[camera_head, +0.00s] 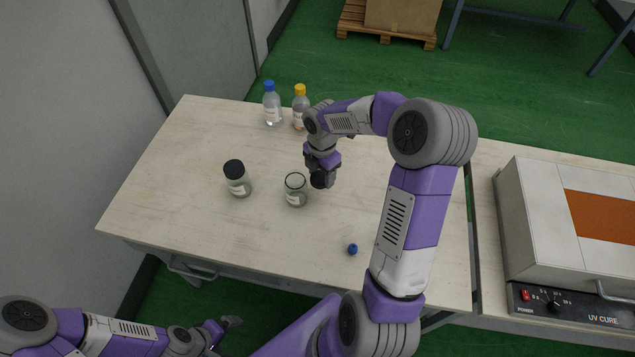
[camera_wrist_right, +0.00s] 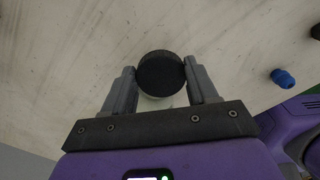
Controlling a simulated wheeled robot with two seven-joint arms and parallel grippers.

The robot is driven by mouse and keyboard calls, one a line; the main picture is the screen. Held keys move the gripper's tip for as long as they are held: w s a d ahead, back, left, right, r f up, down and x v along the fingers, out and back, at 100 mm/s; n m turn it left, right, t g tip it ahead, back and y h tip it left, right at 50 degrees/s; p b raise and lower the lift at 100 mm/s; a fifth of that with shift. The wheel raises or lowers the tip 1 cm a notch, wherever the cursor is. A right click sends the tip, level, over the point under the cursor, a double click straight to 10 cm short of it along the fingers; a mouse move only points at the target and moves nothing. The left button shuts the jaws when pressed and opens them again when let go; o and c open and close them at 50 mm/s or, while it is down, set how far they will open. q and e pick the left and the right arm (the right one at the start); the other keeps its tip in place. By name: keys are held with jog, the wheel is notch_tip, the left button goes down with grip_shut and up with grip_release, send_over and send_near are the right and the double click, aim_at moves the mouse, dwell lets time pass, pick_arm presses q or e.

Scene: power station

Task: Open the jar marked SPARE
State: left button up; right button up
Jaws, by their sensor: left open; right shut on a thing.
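My right gripper (camera_head: 318,174) is shut on a black lid (camera_wrist_right: 160,73), held above the table beside an open glass jar (camera_head: 296,190). That jar stands upright with a white label and no lid on its rim. A second glass jar (camera_head: 238,184), with a black lid on it, stands upright to its left. The writing on both labels is too small to read, so I cannot tell which is marked SPARE. In the right wrist view, pale glass shows just below the held lid. My left gripper (camera_head: 228,323) is open and empty, low in front of the table.
A blue-capped bottle (camera_head: 271,105) and a yellow-capped bottle (camera_head: 301,105) stand at the table's back. A small blue piece (camera_head: 352,249) lies near the front. A UV CURE unit (camera_head: 570,220) stands at right. The table's left side (camera_head: 170,190) is clear.

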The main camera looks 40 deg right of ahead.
aim_at(321, 183)
jog(key=shift+f+b, duration=0.8)
jog(key=shift+f, duration=1.6)
jog(key=shift+f, duration=0.1)
jog(key=o, duration=1.2)
jog(key=shift+c, duration=0.2)
notch_tip(321, 183, up, 12)
jog(key=p, duration=0.4)
jog(key=shift+r, duration=0.25)
